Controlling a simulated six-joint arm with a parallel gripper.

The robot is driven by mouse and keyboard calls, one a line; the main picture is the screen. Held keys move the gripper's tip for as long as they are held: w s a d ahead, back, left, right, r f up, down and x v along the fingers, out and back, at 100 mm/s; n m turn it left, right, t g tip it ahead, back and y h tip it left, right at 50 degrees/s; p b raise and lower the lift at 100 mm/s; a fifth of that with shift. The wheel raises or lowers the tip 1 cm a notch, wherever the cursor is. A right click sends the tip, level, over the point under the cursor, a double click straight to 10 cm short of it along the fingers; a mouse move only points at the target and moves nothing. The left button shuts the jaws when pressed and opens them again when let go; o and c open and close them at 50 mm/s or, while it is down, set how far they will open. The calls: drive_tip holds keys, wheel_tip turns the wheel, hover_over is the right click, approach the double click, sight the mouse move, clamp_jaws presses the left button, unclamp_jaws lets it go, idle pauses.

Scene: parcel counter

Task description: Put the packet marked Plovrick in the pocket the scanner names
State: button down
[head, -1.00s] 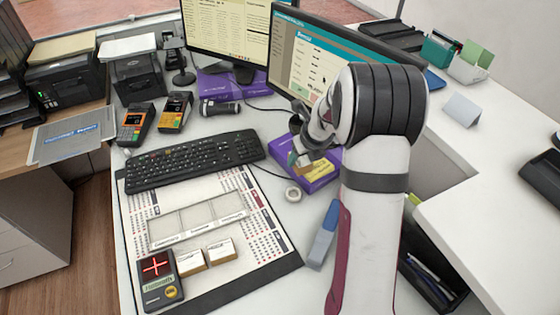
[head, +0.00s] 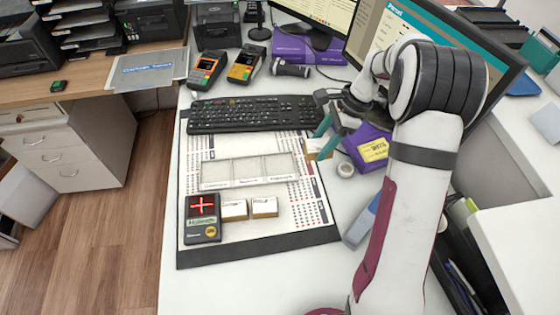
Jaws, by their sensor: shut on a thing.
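My gripper (head: 324,130), with teal fingers, is shut on a small white-and-tan packet (head: 319,150), just right of the pocket tray. I cannot read this packet's name. The tray (head: 250,184) has three pockets side by side, which look empty, with a name strip along the front too small to read surely. Two similar packets, one on the left (head: 234,211) and one on the right (head: 264,208), lie in front of the tray. Their print is also unclear. The dark scanner (head: 202,222) stands left of them, showing a red cross and a small green line I cannot read.
A black keyboard (head: 258,114) lies behind the tray. A purple box (head: 368,148) with a yellow label and a tape roll (head: 345,170) are to the right. A blue-grey object (head: 361,222) lies near my arm. The printed mat (head: 255,239) is clear in front of the packets.

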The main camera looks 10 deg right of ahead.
drive_tip(key=w+a+f, duration=0.1)
drive_tip(key=a+f, duration=0.1)
drive_tip(key=a, duration=0.1)
drive_tip(key=w+a+f, duration=0.2)
drive_tip(key=a, duration=0.1)
drive_tip(key=w+a+f, duration=0.1)
drive_tip(key=a+f, duration=0.1)
drive_tip(key=a, duration=0.1)
drive_tip(key=shift+w+f, duration=0.1)
drive_tip(key=shift+w, duration=0.2)
drive_tip(key=shift+f, duration=1.95)
drive_tip(key=shift+c, duration=1.2)
unclamp_jaws()
drive_tip(key=shift+f, duration=0.15)
